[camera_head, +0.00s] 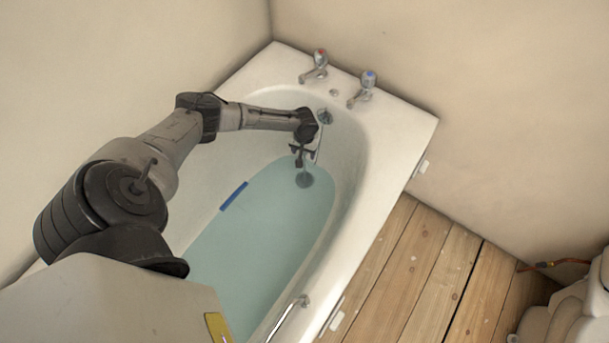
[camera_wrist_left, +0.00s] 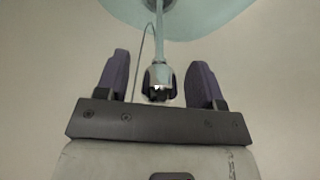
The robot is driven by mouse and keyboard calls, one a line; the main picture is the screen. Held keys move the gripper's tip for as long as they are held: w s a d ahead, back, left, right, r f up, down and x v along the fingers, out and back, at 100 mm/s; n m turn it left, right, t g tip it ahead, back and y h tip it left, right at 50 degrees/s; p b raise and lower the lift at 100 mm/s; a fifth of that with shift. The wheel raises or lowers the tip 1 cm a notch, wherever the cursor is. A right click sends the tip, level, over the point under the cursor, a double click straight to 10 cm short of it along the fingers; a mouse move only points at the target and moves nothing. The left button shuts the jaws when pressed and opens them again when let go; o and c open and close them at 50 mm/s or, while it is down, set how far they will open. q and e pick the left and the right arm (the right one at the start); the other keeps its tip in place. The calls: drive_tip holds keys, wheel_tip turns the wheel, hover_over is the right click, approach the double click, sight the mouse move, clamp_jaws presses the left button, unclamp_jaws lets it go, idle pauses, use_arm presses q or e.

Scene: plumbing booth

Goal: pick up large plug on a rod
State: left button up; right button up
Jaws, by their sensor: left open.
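The large plug (camera_head: 304,180) shows as a grey round disc under the water near the tap end of the bath. In the left wrist view its pale rod (camera_wrist_left: 160,45) runs from the disc, cut off at the top edge, toward a dark-and-metal end piece (camera_wrist_left: 158,82). My left gripper (camera_head: 300,150) is inside the bath above the plug, pointing down. In the left wrist view the left gripper (camera_wrist_left: 158,80) is open, with one finger on each side of the end piece and gaps visible between. My right gripper is not in view.
The white bath (camera_head: 385,200) holds pale blue water (camera_head: 255,245). Red-topped (camera_head: 319,62) and blue-topped (camera_head: 366,85) taps stand on its far rim. A blue strip (camera_head: 234,196) lies along the left inner side, and a metal grab rail (camera_head: 285,316) on the right rim.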

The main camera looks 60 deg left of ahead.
use_arm(q)
drive_tip(key=shift+c, duration=0.4)
clamp_jaws()
